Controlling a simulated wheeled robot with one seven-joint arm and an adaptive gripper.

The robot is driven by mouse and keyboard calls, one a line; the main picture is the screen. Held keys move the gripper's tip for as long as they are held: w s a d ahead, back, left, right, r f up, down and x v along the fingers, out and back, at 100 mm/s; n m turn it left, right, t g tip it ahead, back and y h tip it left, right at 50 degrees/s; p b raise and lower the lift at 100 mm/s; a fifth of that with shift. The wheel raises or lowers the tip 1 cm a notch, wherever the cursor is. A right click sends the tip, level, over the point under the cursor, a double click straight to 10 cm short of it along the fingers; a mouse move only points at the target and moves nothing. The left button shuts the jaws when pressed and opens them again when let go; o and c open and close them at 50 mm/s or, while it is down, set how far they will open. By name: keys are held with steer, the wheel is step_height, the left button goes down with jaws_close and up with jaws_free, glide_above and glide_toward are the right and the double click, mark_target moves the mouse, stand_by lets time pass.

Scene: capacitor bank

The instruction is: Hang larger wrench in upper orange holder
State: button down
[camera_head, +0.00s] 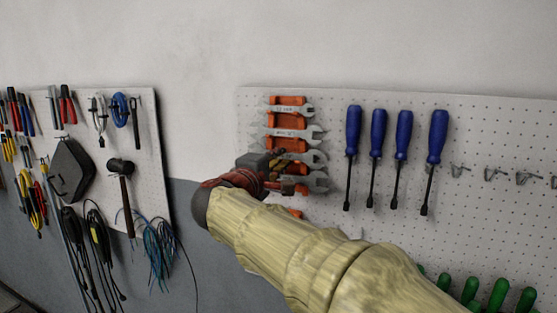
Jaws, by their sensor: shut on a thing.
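An orange holder (288,120) is fixed to the right pegboard, with several silver open-ended wrenches lying across it, one above another. The top wrench (291,108) and the wrench below it (293,133) lie across the upper part of the holder. My gripper (284,166) is at the lower part of the holder, shut on a wrench whose open jaw (316,158) shows to its right. Another wrench end (318,183) shows just below. My gripper and wrist hide the left ends of these lower wrenches and part of the holder. Which wrench is larger is hard to tell.
Blue screwdrivers (378,135) hang right of the holder, with empty metal hooks (494,175) further right. Green handles (497,294) show at the lower right. A left pegboard (148,130) carries pliers, cables and a hammer (122,180). Bare wall separates the boards.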

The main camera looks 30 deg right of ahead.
steer(key=c, duration=1.7)
jaws_free()
steer(key=v, duration=1.2)
